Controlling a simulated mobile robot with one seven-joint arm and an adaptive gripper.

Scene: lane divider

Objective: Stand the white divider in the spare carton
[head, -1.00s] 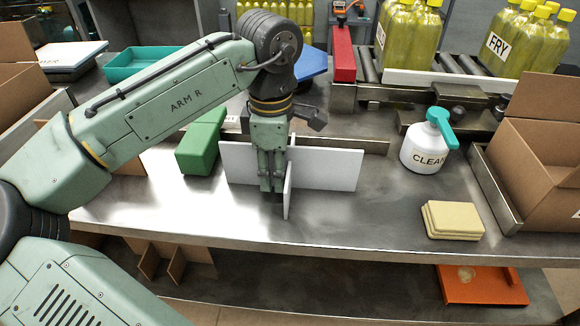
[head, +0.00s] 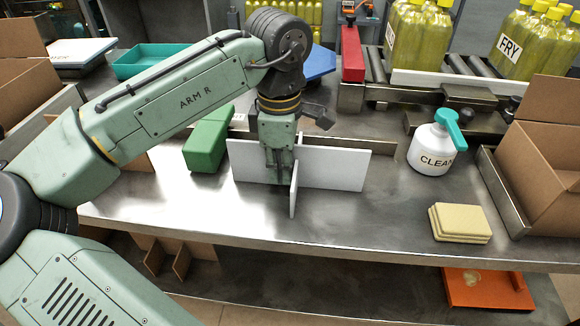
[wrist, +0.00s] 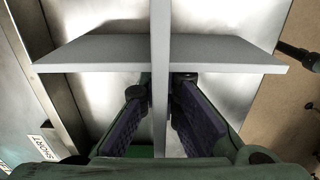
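The white divider (head: 335,168) is two crossed panels and stands upright on the steel bench, in front of a low metal strip. In the wrist view the divider (wrist: 225,52) shows from above as a cross. My gripper (head: 279,180) points down at the crossing, its fingers on either side of the panel that runs toward the head camera. In the wrist view my gripper (wrist: 160,90) has its fingers spread around that panel, with narrow gaps beside it. Contact at the tips is hard to see. An open cardboard carton (head: 545,165) stands at the right; its inside is mostly hidden.
A green block (head: 208,140) lies just left of the divider. Yellow bottles (head: 412,42) stand on rollers behind. The bench front between divider and pads is clear.

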